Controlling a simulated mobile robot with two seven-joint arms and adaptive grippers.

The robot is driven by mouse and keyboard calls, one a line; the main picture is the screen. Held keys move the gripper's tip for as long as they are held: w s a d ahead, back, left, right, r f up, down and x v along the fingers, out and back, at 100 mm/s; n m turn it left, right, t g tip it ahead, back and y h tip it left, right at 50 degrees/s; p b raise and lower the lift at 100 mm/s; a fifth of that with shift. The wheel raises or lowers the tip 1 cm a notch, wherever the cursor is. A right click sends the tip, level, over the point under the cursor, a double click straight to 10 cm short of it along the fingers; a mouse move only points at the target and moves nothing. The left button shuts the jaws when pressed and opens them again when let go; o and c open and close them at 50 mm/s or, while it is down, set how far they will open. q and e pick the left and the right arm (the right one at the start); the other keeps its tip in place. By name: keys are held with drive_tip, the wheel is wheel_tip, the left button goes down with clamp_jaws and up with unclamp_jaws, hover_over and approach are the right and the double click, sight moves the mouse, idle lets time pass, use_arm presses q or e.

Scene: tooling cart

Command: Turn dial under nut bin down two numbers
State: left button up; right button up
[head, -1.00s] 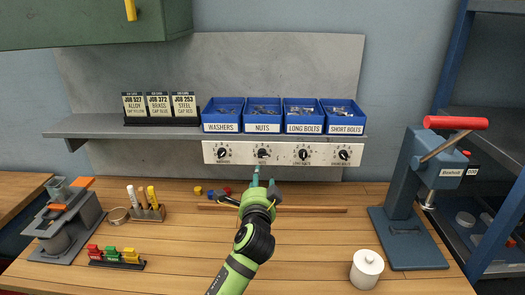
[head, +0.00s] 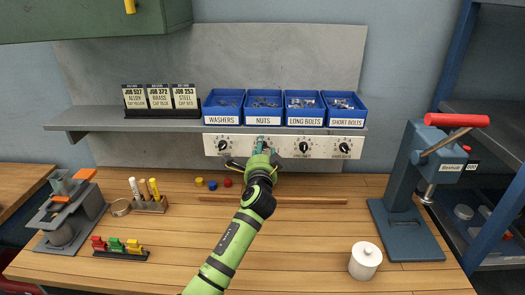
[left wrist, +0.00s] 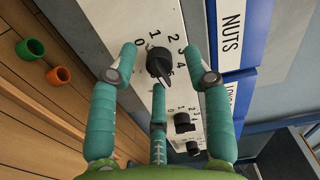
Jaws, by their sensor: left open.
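The blue nut bin (head: 263,105) stands on the shelf, and its NUTS label (left wrist: 232,22) shows in the left wrist view. The black dial (left wrist: 158,63) under it sits on a white panel with printed numbers around it. My left gripper (head: 262,148) is at this dial and mostly hides it in the head view. In the left wrist view its teal fingers (left wrist: 166,72) are spread open around the dial, with the knob between them. I cannot tell whether they touch it, nor clearly read its setting. My right gripper is not in view.
Neighbouring dials are the washers dial (head: 223,145) and long bolts dial (head: 304,146). A thin wooden strip (head: 310,200) and small coloured cylinders (head: 212,185) lie below. The front middle bench is clear.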

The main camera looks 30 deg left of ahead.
use_arm(q)
clamp_jaws()
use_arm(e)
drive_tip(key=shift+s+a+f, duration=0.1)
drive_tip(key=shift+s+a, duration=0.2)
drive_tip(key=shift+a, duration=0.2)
use_arm(q)
drive_tip(key=shift+f+n, duration=0.1)
drive_tip(key=shift+n, duration=0.2)
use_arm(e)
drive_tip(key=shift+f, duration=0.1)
